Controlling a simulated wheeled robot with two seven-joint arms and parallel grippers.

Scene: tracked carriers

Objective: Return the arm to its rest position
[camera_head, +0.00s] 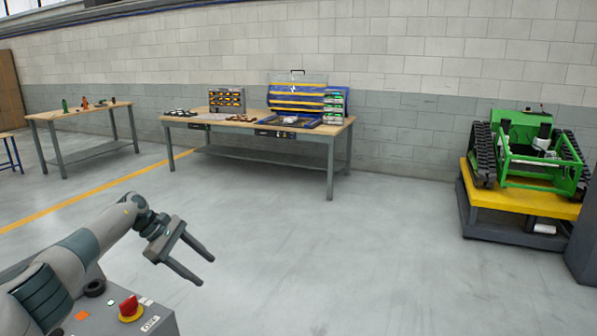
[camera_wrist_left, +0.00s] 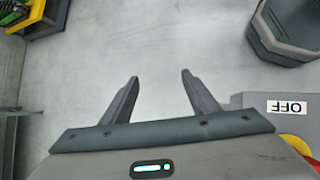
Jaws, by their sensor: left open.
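My left arm comes in from the lower left in the head view. My left gripper (camera_head: 207,268) is held in the air over bare floor, in front of my base. Its two fingers are apart and nothing is between them. In the left wrist view the same gripper (camera_wrist_left: 158,88) shows two spread fingers with only grey floor (camera_wrist_left: 160,40) beyond them. My right gripper is not seen in the head view.
A wooden workbench (camera_head: 340,128) with tool cases stands at the wall, and a smaller table (camera_head: 60,114) is left of it. A green tracked carrier (camera_head: 540,180) sits on a yellow-topped cart (camera_head: 530,200) at right. The floor between is clear.

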